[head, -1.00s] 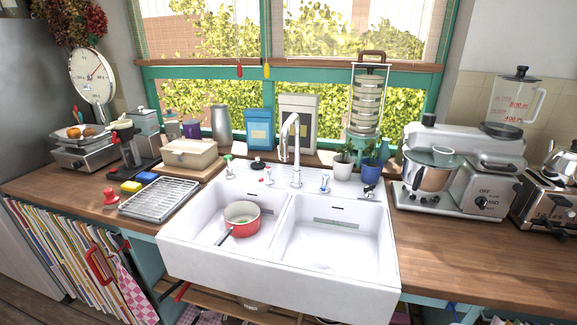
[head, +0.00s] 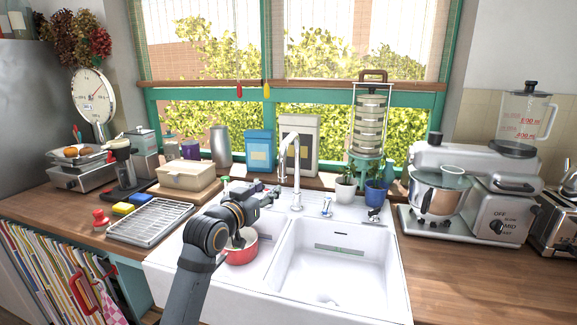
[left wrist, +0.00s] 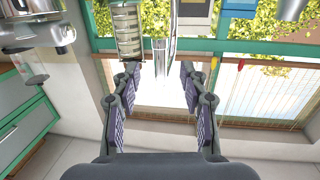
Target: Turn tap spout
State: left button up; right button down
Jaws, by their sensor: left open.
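The chrome tap (head: 297,175) stands upright at the back of the white double sink. Its spout (head: 283,152) arches up and hooks toward the left basin. My left gripper (head: 272,190) is over the back of the left basin, just left of the tap and below the spout's end. In the left wrist view, which looks upside down, my left gripper (left wrist: 160,72) is open, its fingers wide apart. The shiny spout (left wrist: 172,45) shows between and beyond the fingertips; I cannot tell whether they touch it. My right gripper is not in view.
A red pan (head: 241,250) sits in the left basin beneath my arm. The right basin (head: 335,265) is clear. Potted plants (head: 376,190) stand right of the tap. A drying rack (head: 150,221) lies left of the sink, and a mixer (head: 440,190) stands at right.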

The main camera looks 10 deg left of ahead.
aim_at(280, 167)
pick_arm(q)
jog(key=shift+t, duration=0.3)
jog(key=w+r, duration=0.1)
jog(key=w+r+p, duration=0.1)
jog(key=w, duration=0.1)
jog(key=w+r, duration=0.1)
jog(key=shift+w+d+r+p, duration=0.25)
jog(key=shift+w+d+p, duration=0.05)
jog(key=shift+d+p, duration=0.05)
jog(key=w, duration=0.2)
jog(key=w+d+p, duration=0.1)
jog(key=w, duration=0.2)
jog(key=shift+f, duration=0.2)
jog(key=shift+w, duration=0.3)
jog(key=shift+w+d, duration=0.1)
jog(key=shift+w, duration=0.15)
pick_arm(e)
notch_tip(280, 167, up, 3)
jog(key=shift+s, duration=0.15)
pick_arm(q)
jog(key=shift+f, duration=0.1)
grip_shut()
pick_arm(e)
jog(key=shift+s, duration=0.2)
